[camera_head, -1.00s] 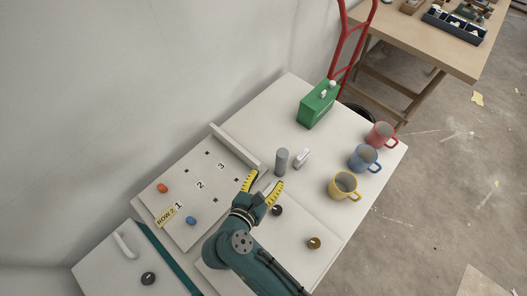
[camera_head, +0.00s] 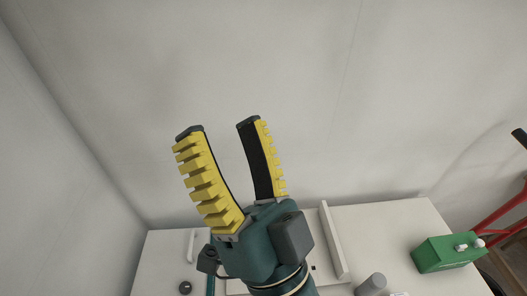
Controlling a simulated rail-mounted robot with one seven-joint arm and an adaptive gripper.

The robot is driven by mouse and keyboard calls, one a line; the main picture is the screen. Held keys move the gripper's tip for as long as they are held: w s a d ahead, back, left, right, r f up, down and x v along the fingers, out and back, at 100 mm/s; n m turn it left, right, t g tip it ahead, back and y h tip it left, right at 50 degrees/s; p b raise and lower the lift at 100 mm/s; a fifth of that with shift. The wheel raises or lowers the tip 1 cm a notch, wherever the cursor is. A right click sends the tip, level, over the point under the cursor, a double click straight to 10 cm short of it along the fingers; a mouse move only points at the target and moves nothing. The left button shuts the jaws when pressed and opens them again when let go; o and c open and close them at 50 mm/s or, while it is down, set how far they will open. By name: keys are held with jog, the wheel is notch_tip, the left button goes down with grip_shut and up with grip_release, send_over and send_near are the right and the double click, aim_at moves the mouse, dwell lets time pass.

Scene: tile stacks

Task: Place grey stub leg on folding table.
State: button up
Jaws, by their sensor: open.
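A grey cylinder, which looks like the grey stub leg (camera_head: 371,284), stands on the white table (camera_head: 385,225) at the bottom edge of the head view, partly cut off. My gripper (camera_head: 219,126) is raised high in front of the wall, left of the cylinder and apart from it. Its two yellow-ribbed fingers point up and are spread, with nothing between them. I cannot tell whether this white table is the folding table.
A white bar (camera_head: 333,240) rises from the table left of the cylinder. A green box (camera_head: 450,252) stands at the right, beside a red tubular frame (camera_head: 505,207). A black knob (camera_head: 185,287) and white handle (camera_head: 192,245) are at left. The wall is close behind.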

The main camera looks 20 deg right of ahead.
jog(key=d+f+n+g+h, duration=0.1)
jog(key=h, duration=0.1)
jog(key=d+n+g+h, duration=0.1)
jog(key=h, duration=0.1)
jog(key=s+d+f+n+g+h, duration=0.1)
jog(key=h, duration=0.1)
jog(key=shift+d+f+g, duration=0.25)
jog(key=shift+f+g, duration=0.05)
jog(key=shift+g, duration=0.1)
notch_tip(320, 180, up, 19)
jog(key=p, duration=1.8)
jog(key=shift+f+p, duration=0.2)
jog(key=shift+p, duration=0.1)
